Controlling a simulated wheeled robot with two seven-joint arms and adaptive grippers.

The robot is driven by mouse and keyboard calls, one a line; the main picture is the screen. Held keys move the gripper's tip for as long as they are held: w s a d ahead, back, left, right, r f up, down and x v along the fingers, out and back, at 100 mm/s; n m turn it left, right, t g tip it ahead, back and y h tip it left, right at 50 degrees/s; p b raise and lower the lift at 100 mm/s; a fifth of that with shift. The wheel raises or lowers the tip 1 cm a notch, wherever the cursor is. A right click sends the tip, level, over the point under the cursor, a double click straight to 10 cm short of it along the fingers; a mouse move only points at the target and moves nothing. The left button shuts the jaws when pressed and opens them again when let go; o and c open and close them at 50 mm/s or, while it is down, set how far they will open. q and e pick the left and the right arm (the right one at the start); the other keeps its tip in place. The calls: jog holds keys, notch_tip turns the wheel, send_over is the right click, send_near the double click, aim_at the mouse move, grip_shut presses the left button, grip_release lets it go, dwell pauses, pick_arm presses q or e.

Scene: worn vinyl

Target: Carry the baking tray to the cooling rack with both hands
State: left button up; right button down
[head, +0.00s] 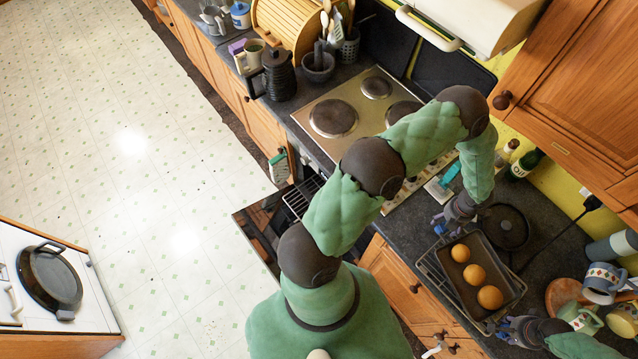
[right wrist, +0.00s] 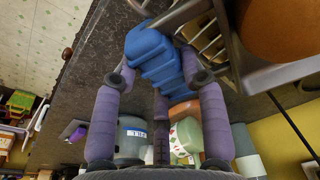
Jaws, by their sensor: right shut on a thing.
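The dark baking tray (head: 468,300) lies over the wire cooling rack (head: 432,270) on the counter at right, with three round golden buns on it. I cannot tell whether it rests on the wires. My left gripper (head: 446,222) is at the tray's far end; its fingers are small and partly hidden by the wrist. My right gripper (head: 508,326) is shut on the tray at its near end. In the right wrist view the purple fingers with blue ribbed parts (right wrist: 155,60) close beside the tray rim (right wrist: 275,75); the exact contact is hidden.
A black pan (head: 506,226) stands close behind the tray. Mugs (head: 602,282) and a round wooden board (head: 562,294) crowd the right side. The steel hob (head: 345,90) is at the left. The oven door (head: 262,222) is open below it.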

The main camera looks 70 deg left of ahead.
jog(key=c, duration=0.6)
grip_release()
